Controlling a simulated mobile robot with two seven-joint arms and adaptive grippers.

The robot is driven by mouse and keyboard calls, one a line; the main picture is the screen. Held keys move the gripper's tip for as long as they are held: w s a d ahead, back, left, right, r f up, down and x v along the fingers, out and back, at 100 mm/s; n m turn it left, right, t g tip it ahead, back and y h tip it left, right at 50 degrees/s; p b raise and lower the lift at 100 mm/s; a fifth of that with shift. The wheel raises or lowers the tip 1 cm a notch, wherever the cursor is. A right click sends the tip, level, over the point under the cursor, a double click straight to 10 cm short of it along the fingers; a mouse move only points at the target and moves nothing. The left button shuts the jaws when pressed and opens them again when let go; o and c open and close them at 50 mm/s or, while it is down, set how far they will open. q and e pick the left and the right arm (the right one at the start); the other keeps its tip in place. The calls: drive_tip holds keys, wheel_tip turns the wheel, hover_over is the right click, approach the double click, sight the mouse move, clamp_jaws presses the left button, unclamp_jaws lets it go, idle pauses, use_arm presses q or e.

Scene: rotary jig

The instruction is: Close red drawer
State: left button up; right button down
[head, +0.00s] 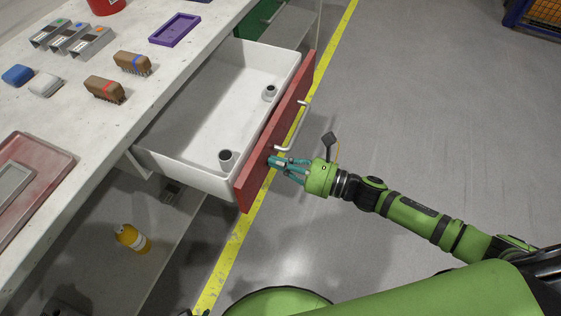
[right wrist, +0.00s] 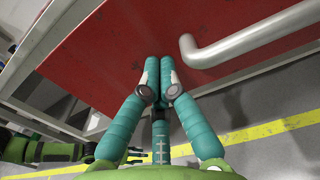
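The red drawer (head: 255,163) stands pulled out from the white workbench, its white inside open to view. Two small dark-topped cylinders (head: 227,158) are in it. A metal bar handle (head: 292,127) is on its red front and also shows in the right wrist view (right wrist: 235,42). My right gripper (head: 272,160) is at the red front, near the lower end of the handle. In the right wrist view its teal fingers (right wrist: 160,62) are together, tips at the red panel (right wrist: 120,45), beside the handle and not around it. Nothing shows between them.
The workbench top (head: 120,120) holds brushes (head: 105,90), a purple tray (head: 175,29) and a red tray (head: 45,170). A green drawer (head: 258,20) is farther back. A yellow bottle (head: 132,238) is on the lower shelf.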

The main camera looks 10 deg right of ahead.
sight(187, 142)
drive_tip(key=b+x, duration=0.2)
drive_tip(key=x, duration=0.6)
drive_tip(key=shift+w+a+b, duration=0.15)
drive_tip(key=shift+b, duration=0.15)
drive_tip(key=x, duration=0.2)
drive_tip(key=shift+w+a+b, duration=0.1)
drive_tip(key=shift+a+b, duration=0.25)
drive_tip(key=shift+b, duration=0.05)
use_arm(q)
drive_tip(key=w+d+t, duration=0.1)
drive_tip(key=w, duration=0.6)
use_arm(e)
drive_tip(key=shift+b+x, duration=0.35)
drive_tip(key=shift+x, duration=0.8)
drive_tip(key=b+x, duration=0.4)
drive_tip(key=x, duration=0.7)
drive_tip(key=shift+w+a+f+b, duration=0.15)
drive_tip(key=shift+w+a+b, duration=0.1)
drive_tip(key=shift+w+b, duration=0.15)
drive_tip(key=shift+w+a, duration=0.25)
drive_tip(key=shift+a, duration=0.25)
use_arm(q)
drive_tip(key=s+r+g, duration=0.1)
drive_tip(key=s+d+r+g, duration=0.1)
drive_tip(key=s, duration=0.1)
drive_tip(key=shift+s+d+r+g, duration=0.1)
drive_tip(key=shift+s+d+g, duration=0.05)
drive_tip(key=shift+g, duration=0.15)
use_arm(e)
drive_tip(key=shift+r, duration=0.25)
